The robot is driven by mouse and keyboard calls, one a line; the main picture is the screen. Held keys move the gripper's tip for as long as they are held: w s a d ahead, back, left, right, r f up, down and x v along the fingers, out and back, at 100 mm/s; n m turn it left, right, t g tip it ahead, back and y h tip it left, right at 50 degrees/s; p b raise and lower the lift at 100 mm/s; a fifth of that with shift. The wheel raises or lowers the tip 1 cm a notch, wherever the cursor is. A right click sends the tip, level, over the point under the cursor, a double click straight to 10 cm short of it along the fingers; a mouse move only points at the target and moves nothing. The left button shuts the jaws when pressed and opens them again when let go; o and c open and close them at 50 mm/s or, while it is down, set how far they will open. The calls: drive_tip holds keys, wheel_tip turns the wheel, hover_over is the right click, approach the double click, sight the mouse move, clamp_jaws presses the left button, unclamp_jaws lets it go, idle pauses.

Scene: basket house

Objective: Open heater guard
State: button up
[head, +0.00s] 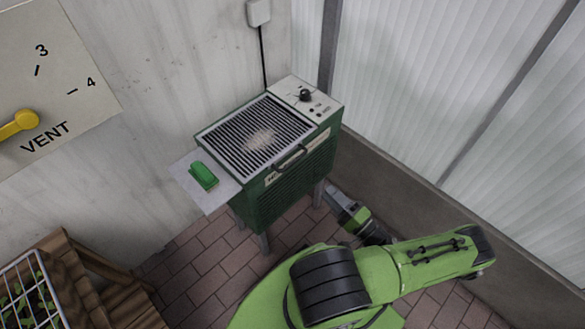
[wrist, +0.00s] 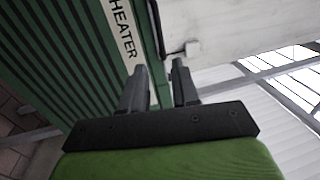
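The heater (head: 285,190) is a green box on legs near the back corner. Its guard, a dark slatted grille in a pale frame (head: 222,158), lies flat and closed over the top. A black bar handle (head: 290,158) is on the front edge. My gripper (head: 331,192) is low beside the heater's right front side, apart from the handle. In the wrist view, my gripper (wrist: 158,75) has its two fingers spread with nothing between them. The heater's slatted front (wrist: 60,60) and its HEATER label (wrist: 122,28) are close ahead. A dark curved bar there cannot be surely identified.
A pale side shelf (head: 207,197) with a green block-like object (head: 204,175) adjoins the heater's left. A control knob (head: 305,95) is on its top right. Glazed panels and a low ledge (head: 400,185) stand at right. A wooden rack (head: 95,285) is lower left.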

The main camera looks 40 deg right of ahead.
sight(295, 160)
drive_tip(key=w+r, duration=0.1)
drive_tip(key=w, duration=0.4)
drive_tip(key=w+b, duration=0.1)
drive_tip(key=w, duration=0.3)
drive_tip(key=w+r, duration=0.1)
drive_tip(key=w, duration=0.4)
drive_tip(key=shift+w+a+r+b, duration=0.25)
drive_tip(key=shift+w+r+b, duration=0.1)
clamp_jaws()
